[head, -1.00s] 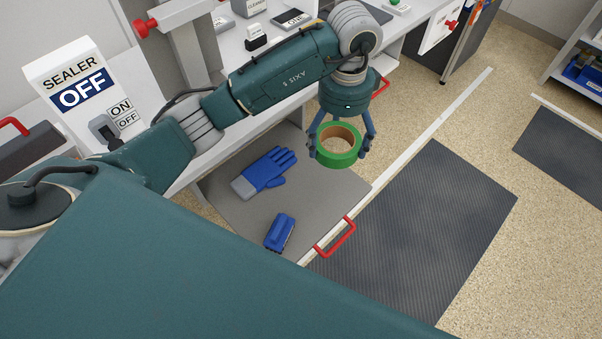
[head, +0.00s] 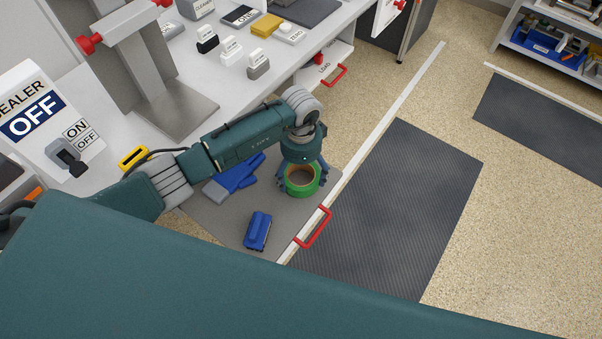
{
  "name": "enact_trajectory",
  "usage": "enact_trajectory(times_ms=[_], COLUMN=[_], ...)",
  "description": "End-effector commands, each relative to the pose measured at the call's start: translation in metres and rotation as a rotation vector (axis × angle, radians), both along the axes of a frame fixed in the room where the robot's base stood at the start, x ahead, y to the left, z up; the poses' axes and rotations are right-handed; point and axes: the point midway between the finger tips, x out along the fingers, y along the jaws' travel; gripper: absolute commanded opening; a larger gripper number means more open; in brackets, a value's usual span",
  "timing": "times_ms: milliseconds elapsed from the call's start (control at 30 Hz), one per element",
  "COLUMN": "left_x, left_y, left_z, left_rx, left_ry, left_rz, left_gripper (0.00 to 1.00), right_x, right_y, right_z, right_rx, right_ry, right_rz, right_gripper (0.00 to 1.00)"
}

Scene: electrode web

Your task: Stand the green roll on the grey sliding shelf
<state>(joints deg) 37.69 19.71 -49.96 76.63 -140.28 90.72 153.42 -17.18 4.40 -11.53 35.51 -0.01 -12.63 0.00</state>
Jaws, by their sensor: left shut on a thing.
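The green roll (head: 301,192), a ring with a tan core, is in my left gripper (head: 301,184). The fingers are shut on it from above, and its open face is turned up toward the camera. It is over the far right part of the grey sliding shelf (head: 218,221), which is pulled out and has a red handle at its front edge. Whether the roll touches the shelf or is just above it, I cannot tell. My right gripper is not in view.
Bare shelf lies between these objects. The sealer panel (head: 45,120) stands at left.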

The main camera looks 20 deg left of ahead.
Motion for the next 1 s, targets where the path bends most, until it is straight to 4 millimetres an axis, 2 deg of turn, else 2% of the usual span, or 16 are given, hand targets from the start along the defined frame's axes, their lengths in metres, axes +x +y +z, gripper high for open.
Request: enact_trajectory(times_ms=[100,433,467,533,833,1000], left_x=[0.000,0.000,0.000,0.000,0.000,0.002], left_y=[-0.001,-0.001,0.000,0.000,-0.001,0.000], left_z=[-0.007,-0.010,-0.010,-0.010,-0.008,0.007], left_rx=[-0.002,-0.002,-0.001,-0.001,-0.001,-0.001], left_ry=[-0.001,-0.001,0.000,0.000,0.000,-0.004], left_rz=[-0.001,-0.001,-0.001,-0.001,-0.001,-0.001], left_gripper=[0.56,0.56,0.88,1.00,1.00,1.00], right_x=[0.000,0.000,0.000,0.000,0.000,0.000], right_y=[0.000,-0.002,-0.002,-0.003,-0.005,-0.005], right_z=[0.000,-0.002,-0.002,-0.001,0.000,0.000], right_rx=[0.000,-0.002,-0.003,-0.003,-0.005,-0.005], right_ry=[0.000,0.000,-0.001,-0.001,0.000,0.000], right_rz=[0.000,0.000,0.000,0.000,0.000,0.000], right_gripper=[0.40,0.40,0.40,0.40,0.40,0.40])
